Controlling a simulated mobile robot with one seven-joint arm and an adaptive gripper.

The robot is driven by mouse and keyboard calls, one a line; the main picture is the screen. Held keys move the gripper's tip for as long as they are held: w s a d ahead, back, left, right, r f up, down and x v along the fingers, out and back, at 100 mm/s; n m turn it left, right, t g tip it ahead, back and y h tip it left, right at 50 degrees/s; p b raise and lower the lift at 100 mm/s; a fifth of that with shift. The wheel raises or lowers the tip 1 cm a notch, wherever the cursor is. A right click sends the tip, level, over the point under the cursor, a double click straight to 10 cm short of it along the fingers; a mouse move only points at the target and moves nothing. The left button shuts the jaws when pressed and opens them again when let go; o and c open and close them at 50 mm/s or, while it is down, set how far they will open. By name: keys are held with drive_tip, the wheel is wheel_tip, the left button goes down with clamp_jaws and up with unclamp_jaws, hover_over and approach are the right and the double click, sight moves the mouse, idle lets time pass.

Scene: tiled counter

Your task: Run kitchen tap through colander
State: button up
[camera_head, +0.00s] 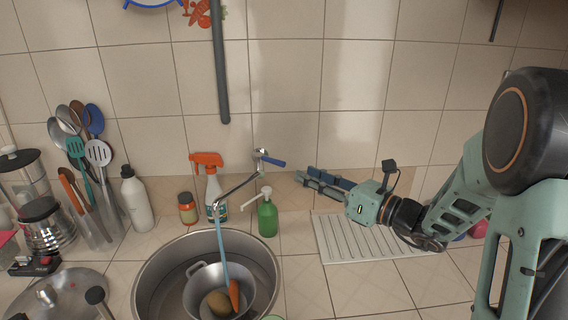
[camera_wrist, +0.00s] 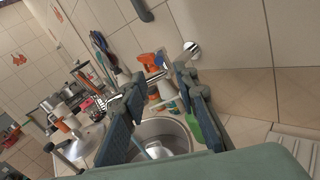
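The wall tap (camera_head: 238,187) has a blue lever (camera_head: 272,162) that points to the right. A blue stream of water (camera_head: 222,250) runs from its spout into the metal colander (camera_head: 198,288). The colander sits in the round steel sink (camera_head: 151,280) and holds a potato (camera_head: 217,302) and a carrot (camera_head: 234,294). My gripper (camera_head: 303,176) is open and empty, to the right of the lever and apart from it. In the wrist view my open gripper (camera_wrist: 158,88) has the sink (camera_wrist: 178,128) between and beyond its fingers.
A green soap bottle (camera_head: 267,217), an orange-topped spray bottle (camera_head: 213,190) and a jar (camera_head: 187,208) stand behind the sink. A white drying rack (camera_head: 345,240) lies below my gripper. Utensils (camera_head: 88,160) and a pan lid (camera_head: 65,292) are at left.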

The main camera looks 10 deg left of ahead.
sight(279, 163)
drive_tip(key=p+x, duration=0.1)
drive_tip(key=x, duration=0.9)
drive_tip(key=shift+p, duration=0.35)
clamp_jaws()
